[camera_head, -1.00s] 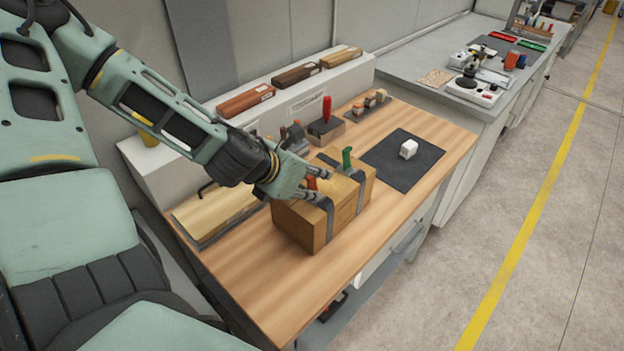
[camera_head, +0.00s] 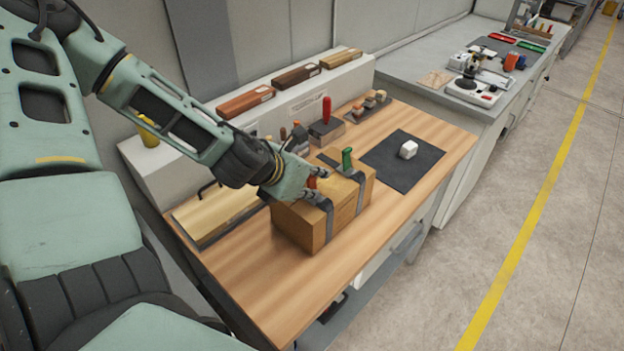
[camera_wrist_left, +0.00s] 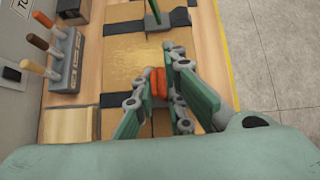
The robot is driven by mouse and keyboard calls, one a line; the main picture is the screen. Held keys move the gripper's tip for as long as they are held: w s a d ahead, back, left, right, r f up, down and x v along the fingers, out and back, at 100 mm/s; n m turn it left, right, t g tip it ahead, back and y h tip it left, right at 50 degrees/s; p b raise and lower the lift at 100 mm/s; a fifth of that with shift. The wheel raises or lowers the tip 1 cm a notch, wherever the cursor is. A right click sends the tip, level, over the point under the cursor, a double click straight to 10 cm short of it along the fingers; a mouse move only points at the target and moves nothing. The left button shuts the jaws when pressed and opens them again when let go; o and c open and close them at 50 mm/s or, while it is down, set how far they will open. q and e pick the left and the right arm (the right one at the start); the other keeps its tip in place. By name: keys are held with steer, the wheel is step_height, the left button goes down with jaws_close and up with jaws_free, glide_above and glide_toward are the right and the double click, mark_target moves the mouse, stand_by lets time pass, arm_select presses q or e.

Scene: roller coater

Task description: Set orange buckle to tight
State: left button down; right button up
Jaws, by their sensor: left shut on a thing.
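The orange buckle (camera_wrist_left: 158,82) shows in the left wrist view between the fingers of my left gripper (camera_wrist_left: 158,95). In the head view only a small orange part (camera_head: 313,182) shows beside the fingers. My left gripper (camera_head: 312,190) is shut on the orange buckle at the top of the wooden box (camera_head: 298,229). A dark strap (camera_head: 328,220) runs over the box under the buckle. A second strap (camera_head: 361,192) with a green buckle (camera_head: 347,159) stands upright farther along the box. The right gripper is not in view.
A holder (camera_wrist_left: 68,60) with several handled tools stands behind. The front of the wooden table (camera_head: 262,285) is clear.

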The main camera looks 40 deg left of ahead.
arm_select(q)
steer(key=shift+a, duration=0.3)
stand_by(0.9)
steer(key=shift+h+p, duration=0.3)
steer(key=shift+h, duration=0.1)
steer(key=shift+a+f+n+h+p, duration=0.15)
steer(key=shift+a+n+h+p, duration=0.65)
steer(key=shift+h, duration=0.4)
steer(key=shift+a+f+n+h+p, duration=0.25)
steer(key=shift+f+n+h+p, duration=0.25)
steer(key=shift+h+p, duration=0.45)
steer(key=shift+s+f, duration=0.1)
steer(key=shift+f, duration=0.05)
steer(key=c, duration=1.8)
jaws_free()
steer(key=shift+h, duration=0.25)
steer(key=shift+r, duration=0.3)
